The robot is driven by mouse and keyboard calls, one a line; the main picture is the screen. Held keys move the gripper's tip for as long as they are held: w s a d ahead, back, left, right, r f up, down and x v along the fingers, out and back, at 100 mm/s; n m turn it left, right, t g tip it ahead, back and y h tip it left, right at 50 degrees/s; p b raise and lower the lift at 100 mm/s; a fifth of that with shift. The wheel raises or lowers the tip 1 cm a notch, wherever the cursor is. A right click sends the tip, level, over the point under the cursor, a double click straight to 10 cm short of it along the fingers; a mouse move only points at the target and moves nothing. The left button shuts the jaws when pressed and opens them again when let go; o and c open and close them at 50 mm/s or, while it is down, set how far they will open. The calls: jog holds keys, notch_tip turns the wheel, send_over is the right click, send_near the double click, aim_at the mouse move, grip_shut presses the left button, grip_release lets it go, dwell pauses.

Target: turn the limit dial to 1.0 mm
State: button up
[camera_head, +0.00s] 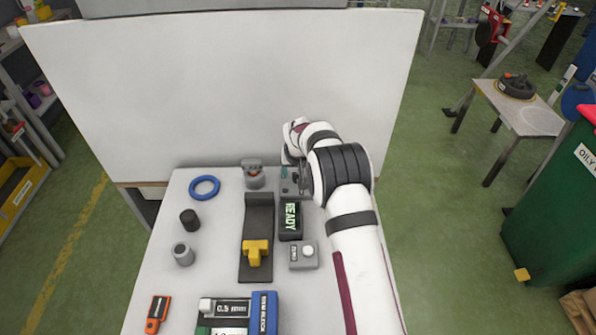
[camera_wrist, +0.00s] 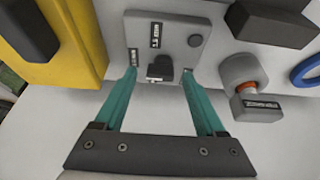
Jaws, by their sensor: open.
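The limit dial is a small black knob (camera_wrist: 160,68) on a grey plate (camera_wrist: 208,20), seen in the wrist view. Small labels stand above it and to both sides; the upper one looks like a number with mm, but it is too blurred to be sure. Which mark the knob points to I cannot tell. My gripper (camera_wrist: 159,76) is open, its two teal fingers on either side of the knob, with gaps visible. In the head view the dial's grey box (camera_head: 285,188) is partly hidden by my arm.
A grey cylinder with an orange band (camera_wrist: 238,72) stands beside the dial plate. A yellow block (camera_wrist: 80,40) is on the other side. In the head view a blue ring (camera_head: 205,177), a dark rail (camera_head: 257,215) with a yellow piece (camera_head: 256,250), and a READY display (camera_head: 290,222) lie nearby.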

jog(key=v, duration=1.6)
jog(key=shift+f, duration=0.1)
jog(key=s+d+r+m+g, duration=0.1)
jog(key=s+d+r, duration=0.15)
jog(key=s, duration=0.45)
jog(key=s+d+r+m, duration=0.1)
jog(key=s+r, duration=0.2)
jog(key=s, duration=0.3)
jog(key=s+d+f+m+g+y, duration=0.1)
jog(key=s+f+m+g, duration=0.1)
jog(key=s, duration=2.6)
jog(key=shift+m+g+y, duration=0.4)
jog(key=shift+m+g, duration=0.4)
